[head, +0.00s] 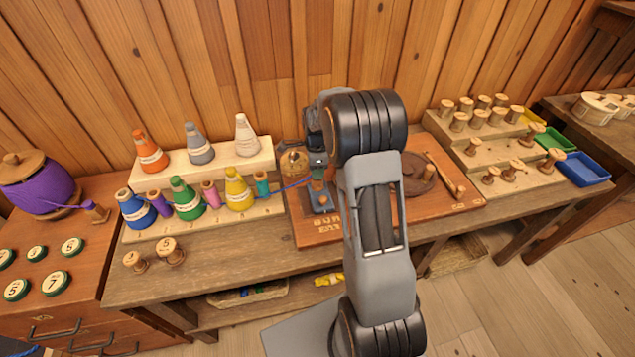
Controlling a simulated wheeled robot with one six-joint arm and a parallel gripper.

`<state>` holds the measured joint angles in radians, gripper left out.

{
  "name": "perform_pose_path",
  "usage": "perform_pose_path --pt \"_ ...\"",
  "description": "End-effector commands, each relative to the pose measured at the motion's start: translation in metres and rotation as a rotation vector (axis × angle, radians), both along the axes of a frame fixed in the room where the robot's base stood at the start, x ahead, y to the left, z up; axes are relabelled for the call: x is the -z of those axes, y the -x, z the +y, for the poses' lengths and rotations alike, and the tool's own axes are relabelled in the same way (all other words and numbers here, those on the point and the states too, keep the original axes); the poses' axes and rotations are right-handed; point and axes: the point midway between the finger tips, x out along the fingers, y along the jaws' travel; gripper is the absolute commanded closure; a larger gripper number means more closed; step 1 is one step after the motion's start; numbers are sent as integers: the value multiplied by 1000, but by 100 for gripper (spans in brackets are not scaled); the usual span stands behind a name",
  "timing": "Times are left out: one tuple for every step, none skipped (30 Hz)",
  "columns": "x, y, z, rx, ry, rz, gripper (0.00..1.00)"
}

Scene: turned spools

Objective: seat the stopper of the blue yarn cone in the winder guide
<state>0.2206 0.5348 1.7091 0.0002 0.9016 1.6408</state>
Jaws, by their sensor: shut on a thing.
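The blue yarn cone (134,209) stands at the left end of the front row of the stepped cone rack. A blue strand (296,185) runs from the rack's right side up to my gripper (318,172), which is over the left part of the winder board (305,240). My gripper is shut on the small stopper at the strand's end; the stopper itself is mostly hidden by the jaws. Just below the jaws is a small orange and blue-grey upright piece (320,198), seemingly the winder guide. I cannot tell whether the stopper touches it.
Other coloured cones crowd the rack (262,208) left of the winder. A round wooden part (293,161) stands close behind my gripper. A dark disc and crank (418,175) are right of my arm. Stepped spool shelves (500,150) and coloured trays (583,169) stand further right.

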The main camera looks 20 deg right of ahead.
Motion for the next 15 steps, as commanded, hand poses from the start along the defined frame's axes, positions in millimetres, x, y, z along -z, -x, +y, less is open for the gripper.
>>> perform_pose_path --pt "4 0 0 0 0 1 90" --pt "5 0 0 0 0 1 90" --pt "7 0 0 0 0 1 90" --pt "8 0 0 0 0 1 90" --pt "9 0 0 0 0 1 90" --pt "10 0 0 0 0 1 90" --pt "11 0 0 0 0 1 90" --pt "12 0 0 0 0 1 90" --pt "10 0 0 0 0 0 64" --pt "10 0 0 0 0 0 62" --pt "10 0 0 0 0 0 59" --pt "10 0 0 0 0 0 55" --pt "10 0 0 0 0 0 52" --pt "10 0 0 0 0 0 49" --pt "10 0 0 0 0 0 45"
